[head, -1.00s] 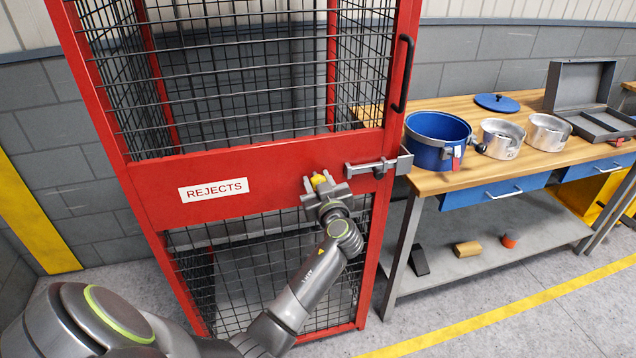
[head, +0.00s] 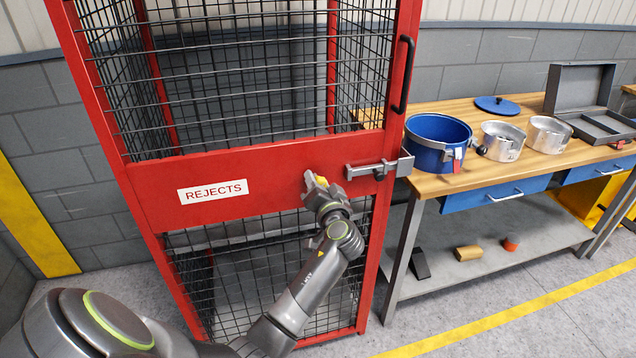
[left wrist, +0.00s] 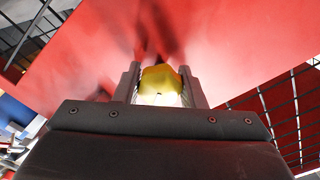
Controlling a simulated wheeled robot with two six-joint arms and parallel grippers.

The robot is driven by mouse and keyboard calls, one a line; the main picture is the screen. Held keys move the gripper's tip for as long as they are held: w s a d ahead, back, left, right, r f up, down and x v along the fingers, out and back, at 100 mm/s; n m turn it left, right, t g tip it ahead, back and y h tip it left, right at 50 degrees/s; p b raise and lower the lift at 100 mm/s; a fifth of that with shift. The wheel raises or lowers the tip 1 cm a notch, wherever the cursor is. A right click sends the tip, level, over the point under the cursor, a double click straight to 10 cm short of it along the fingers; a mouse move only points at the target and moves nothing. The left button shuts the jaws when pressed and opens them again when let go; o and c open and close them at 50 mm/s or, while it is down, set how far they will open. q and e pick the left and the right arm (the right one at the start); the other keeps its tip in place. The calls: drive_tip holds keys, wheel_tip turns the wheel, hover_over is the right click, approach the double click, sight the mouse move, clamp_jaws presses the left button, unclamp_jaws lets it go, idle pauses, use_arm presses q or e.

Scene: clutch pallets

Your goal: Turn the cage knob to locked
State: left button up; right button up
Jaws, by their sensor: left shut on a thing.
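The red cage (head: 150,190) stands in front of me with a white REJECTS label on its middle panel. The yellow cage knob (head: 321,181) sits on that panel, mostly hidden by my gripper in the head view. My left gripper (head: 316,182) is at the panel, shut on the knob. In the left wrist view the yellow knob (left wrist: 160,82) lies between the two fingers of my left gripper (left wrist: 160,92), against the red panel. A grey sliding bolt (head: 370,170) is right of the knob, at the door edge. My right gripper is not in view.
A wooden workbench (head: 480,178) stands to the right with a blue pot (head: 425,155), two metal pots, a blue lid (head: 497,104) and an open grey case (head: 580,95). A black door handle (head: 403,75) sticks out above the bolt.

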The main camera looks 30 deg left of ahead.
use_arm(q)
drive_tip(key=m+p, duration=0.1)
drive_tip(key=m, duration=0.3)
drive_tip(key=shift+r, duration=0.1)
drive_tip(key=shift+m+p, duration=0.65)
drive_tip(key=shift+m, duration=0.95)
drive_tip(key=o, duration=1)
drive_tip(key=shift+f, duration=0.2)
